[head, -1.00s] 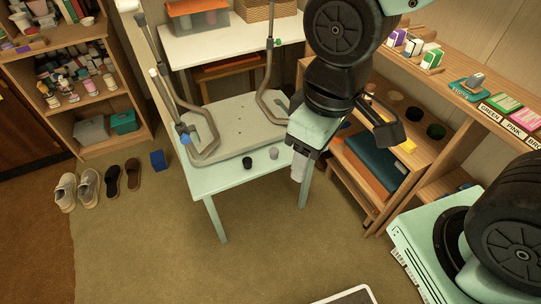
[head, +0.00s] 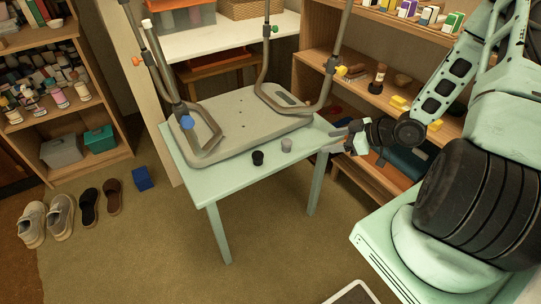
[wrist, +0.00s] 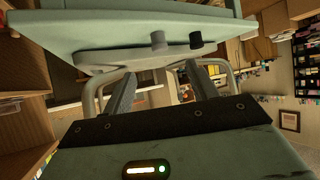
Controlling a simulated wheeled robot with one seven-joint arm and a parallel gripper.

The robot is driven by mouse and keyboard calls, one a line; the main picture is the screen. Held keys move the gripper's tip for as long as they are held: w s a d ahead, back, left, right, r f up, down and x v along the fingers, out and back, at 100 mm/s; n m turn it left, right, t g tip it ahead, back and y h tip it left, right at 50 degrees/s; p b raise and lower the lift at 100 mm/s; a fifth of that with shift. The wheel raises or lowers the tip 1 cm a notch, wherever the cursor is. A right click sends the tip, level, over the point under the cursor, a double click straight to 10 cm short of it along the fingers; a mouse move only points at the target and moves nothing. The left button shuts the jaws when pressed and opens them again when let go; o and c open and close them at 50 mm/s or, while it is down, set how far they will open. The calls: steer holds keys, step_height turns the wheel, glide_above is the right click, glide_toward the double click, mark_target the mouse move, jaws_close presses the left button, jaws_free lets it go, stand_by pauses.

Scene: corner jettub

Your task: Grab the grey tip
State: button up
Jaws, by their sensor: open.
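The grey tip (head: 287,145) is a small grey cylinder standing near the front edge of the pale green table (head: 240,178). A black tip (head: 257,157) stands to its left. My gripper (head: 337,139) is at the table's right corner, to the right of the grey tip and apart from it. In the wrist view the two fingers of my gripper (wrist: 162,84) are spread with nothing between them. The grey tip (wrist: 158,40) and black tip (wrist: 196,40) show beyond and above the fingers there, in an upside-down view of the table.
An upturned grey stool (head: 235,128) with bent metal legs fills the back of the tabletop. A wooden shelf (head: 315,70) with boxes and yellow items stands close behind my arm at right. Shoes and a blue block (head: 142,179) lie on the floor at left.

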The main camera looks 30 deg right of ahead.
steer(key=s+f+t, duration=0.1)
steer(key=f, duration=0.1)
steer(key=y+b, duration=0.1)
steer(key=b, duration=0.2)
glide_toward(287, 143)
steer(key=shift+t, duration=0.3)
steer(key=w+f, duration=0.1)
steer(key=w+a+f, duration=0.2)
steer(key=w+f, duration=0.1)
steer(key=shift+a, duration=0.25)
steer(key=shift+b+x, duration=0.55)
steer(key=shift+x, duration=2.1)
steer(key=shift+w+d, duration=0.1)
steer(key=shift+d, duration=0.1)
steer(key=c, duration=1)
